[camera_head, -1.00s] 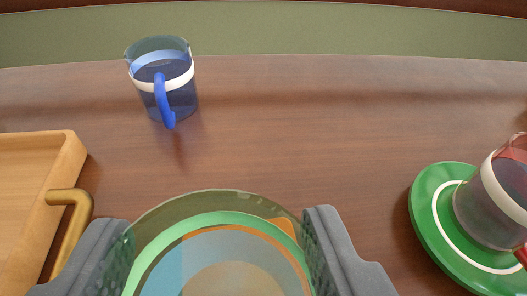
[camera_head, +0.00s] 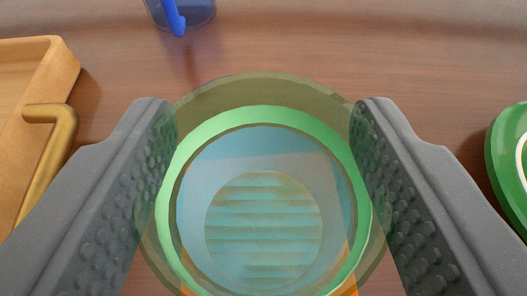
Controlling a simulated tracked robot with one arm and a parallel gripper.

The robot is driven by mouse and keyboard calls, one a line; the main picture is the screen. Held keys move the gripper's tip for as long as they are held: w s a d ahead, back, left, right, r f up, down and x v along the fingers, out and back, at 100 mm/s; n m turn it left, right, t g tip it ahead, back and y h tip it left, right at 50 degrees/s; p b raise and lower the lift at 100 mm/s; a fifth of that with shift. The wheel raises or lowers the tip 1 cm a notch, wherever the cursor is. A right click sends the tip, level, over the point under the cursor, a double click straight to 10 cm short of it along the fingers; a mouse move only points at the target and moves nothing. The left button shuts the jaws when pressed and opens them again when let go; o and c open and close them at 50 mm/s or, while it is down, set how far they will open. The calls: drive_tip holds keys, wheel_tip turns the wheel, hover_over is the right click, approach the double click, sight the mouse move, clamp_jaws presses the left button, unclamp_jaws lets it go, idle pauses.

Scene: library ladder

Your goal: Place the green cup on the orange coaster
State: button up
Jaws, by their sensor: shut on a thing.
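My gripper (camera_head: 263,104) is shut on the green cup (camera_head: 270,117), with one dark ridged finger on each side of it. The cup is see-through with a bright green band, and I look down into its mouth. Its inside looks bluish, with a striped round area low down. Small orange parts, seemingly the orange coaster (camera_head: 351,286), show at the bottom of the picture by the cup's lower edge. Most of the coaster is hidden by the cup, and I cannot tell whether the two touch.
A wooden tray (camera_head: 70,62) with a brass handle (camera_head: 48,113) stands at the left. A blue cup (camera_head: 199,12) is cut off at the top edge. A green saucer (camera_head: 500,150) is partly visible at the right. The brown tabletop between them is clear.

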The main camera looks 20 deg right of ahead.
drive_tip(key=o, duration=1.1)
drive_tip(key=shift+s+a+r, duration=0.15)
drive_tip(key=shift+s+r, duration=0.2)
drive_tip(key=shift+s, duration=0.1)
drive_tip(key=p+v, duration=0.2)
drive_tip(key=v, duration=0.9)
drive_tip(key=shift+f+p, duration=0.1)
drive_tip(key=shift+p, duration=0.2)
